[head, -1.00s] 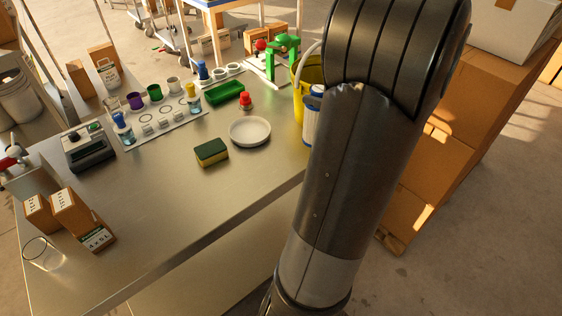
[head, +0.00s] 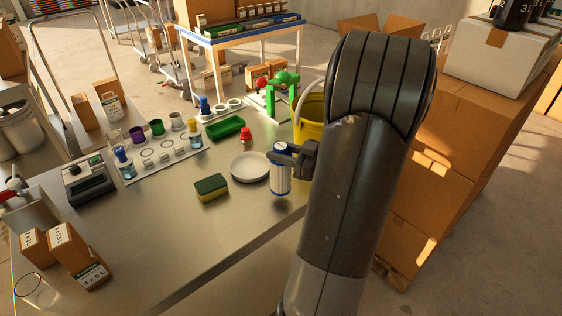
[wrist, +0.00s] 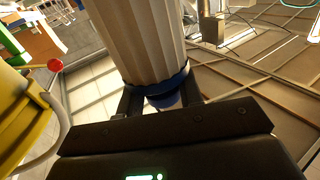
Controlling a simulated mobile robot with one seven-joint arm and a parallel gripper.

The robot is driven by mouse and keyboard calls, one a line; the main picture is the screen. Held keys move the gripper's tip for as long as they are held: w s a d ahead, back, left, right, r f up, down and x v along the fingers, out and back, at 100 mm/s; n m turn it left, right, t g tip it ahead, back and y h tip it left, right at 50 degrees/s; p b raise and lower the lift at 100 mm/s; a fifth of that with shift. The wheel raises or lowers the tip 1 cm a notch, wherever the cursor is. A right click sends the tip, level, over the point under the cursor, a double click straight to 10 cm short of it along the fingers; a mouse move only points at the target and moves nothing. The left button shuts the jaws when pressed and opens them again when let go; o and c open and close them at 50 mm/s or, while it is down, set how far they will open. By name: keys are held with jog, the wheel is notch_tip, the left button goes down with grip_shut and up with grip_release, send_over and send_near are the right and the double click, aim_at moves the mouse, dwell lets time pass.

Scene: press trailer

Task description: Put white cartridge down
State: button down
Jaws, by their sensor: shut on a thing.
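The white cartridge (head: 281,176) is a white ribbed cylinder with blue end caps. My gripper (head: 286,152) is shut on it near its upper end in the head view. The cartridge is roughly upright, at the right front part of the metal table (head: 232,231). I cannot tell whether its lower end touches the table. In the wrist view the cartridge (wrist: 141,40) runs away from my gripper (wrist: 161,103), whose two fingers grip its blue end.
A yellow bucket (head: 308,118) stands behind. The table's front middle is clear. Cardboard boxes (head: 425,204) are stacked to the right.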

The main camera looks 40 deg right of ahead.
jog(key=shift+f, duration=1.85)
jog(key=c, duration=1)
grip_release()
jog(key=shift+r, duration=0.2)
jog(key=v, duration=1.2)
